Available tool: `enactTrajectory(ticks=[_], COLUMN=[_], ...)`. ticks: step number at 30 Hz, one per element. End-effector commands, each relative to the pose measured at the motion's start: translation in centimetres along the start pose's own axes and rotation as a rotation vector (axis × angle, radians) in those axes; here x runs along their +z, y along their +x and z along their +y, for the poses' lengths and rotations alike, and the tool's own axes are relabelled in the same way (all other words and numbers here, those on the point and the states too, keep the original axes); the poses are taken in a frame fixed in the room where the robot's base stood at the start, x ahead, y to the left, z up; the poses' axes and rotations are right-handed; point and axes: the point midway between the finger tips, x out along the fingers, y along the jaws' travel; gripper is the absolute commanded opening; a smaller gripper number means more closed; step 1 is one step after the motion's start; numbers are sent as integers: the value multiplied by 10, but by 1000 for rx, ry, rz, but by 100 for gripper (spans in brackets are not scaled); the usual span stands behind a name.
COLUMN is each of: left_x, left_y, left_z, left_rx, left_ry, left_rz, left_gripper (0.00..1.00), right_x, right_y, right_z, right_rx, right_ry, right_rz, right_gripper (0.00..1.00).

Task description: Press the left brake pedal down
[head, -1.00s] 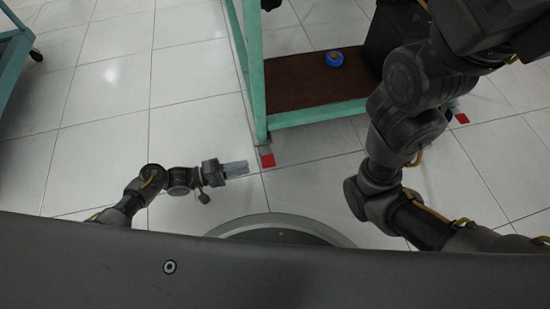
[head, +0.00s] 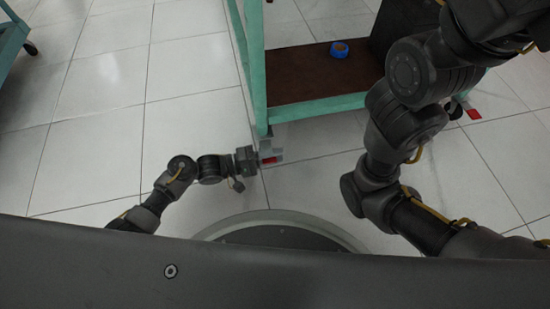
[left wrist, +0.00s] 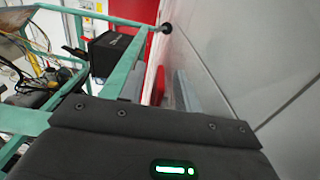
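My left gripper (head: 270,155) is low near the floor, at the front left foot of a green frame stand (head: 258,95).
The stand has a brown lower shelf (head: 315,80) with a blue tape roll (head: 339,50) on it. A black box (left wrist: 108,52) and loose cables show beyond the green bars. Another green frame (head: 12,35) is at the far left. Tiled floor lies clear between.

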Motion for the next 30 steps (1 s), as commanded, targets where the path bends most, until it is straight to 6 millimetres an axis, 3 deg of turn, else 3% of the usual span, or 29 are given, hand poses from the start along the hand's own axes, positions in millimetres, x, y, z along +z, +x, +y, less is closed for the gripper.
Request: enactTrajectory(ticks=[10,18,30], left_x=[0,0,0], left_y=[5,4,4], left_z=[1,0,-2], left_rx=[0,0,-1], left_ry=[0,0,51], left_rz=[0,0,-1], left_gripper=[33,0,0], right_x=[3,1,1], right_y=[1,3,4], right_z=[1,1,1], right_rx=[15,10,7], right_ry=[5,4,1], right_rz=[4,11,5], right_gripper=[36,36,36])
